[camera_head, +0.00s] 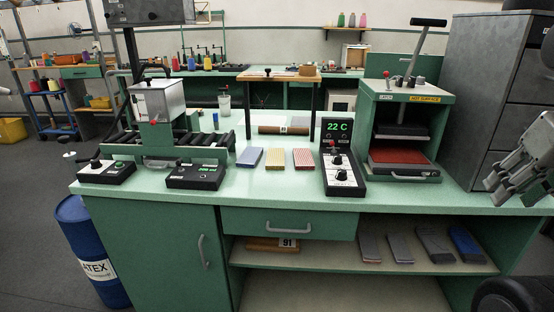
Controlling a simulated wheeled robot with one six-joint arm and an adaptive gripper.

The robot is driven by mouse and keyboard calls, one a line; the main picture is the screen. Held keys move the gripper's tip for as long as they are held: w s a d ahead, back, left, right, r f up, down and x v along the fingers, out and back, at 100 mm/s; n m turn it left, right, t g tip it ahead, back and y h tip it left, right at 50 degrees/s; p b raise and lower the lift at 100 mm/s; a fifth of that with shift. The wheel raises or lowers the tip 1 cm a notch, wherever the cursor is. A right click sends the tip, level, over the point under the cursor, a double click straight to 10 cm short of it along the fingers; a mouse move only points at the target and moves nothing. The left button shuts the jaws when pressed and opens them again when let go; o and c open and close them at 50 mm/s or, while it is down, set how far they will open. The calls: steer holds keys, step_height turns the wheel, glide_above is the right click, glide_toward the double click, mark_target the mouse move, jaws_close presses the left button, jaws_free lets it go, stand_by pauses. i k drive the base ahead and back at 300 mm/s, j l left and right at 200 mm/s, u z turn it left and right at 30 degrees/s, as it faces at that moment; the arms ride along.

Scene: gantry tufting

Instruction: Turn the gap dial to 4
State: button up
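No dial can be read as the gap dial from here, since the labels are too small. A black control box (106,172) with a knob and a small green light sits at the bench's left front. A second black box (195,177) with a small green display is right of it. My gripper (494,192) is at the right edge, over the bench's right end, far from these controls. Its finger opening is unclear.
Blue, yellow and red-patterned samples (276,159) lie mid-bench. A roller machine (160,104) stands behind the left boxes. A green press (403,130) marked hot surface and a grey cabinet (490,85) stand at right. A blue drum (92,250) is at the left floor.

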mark_target(95, 164)
steer(key=u, duration=1.4)
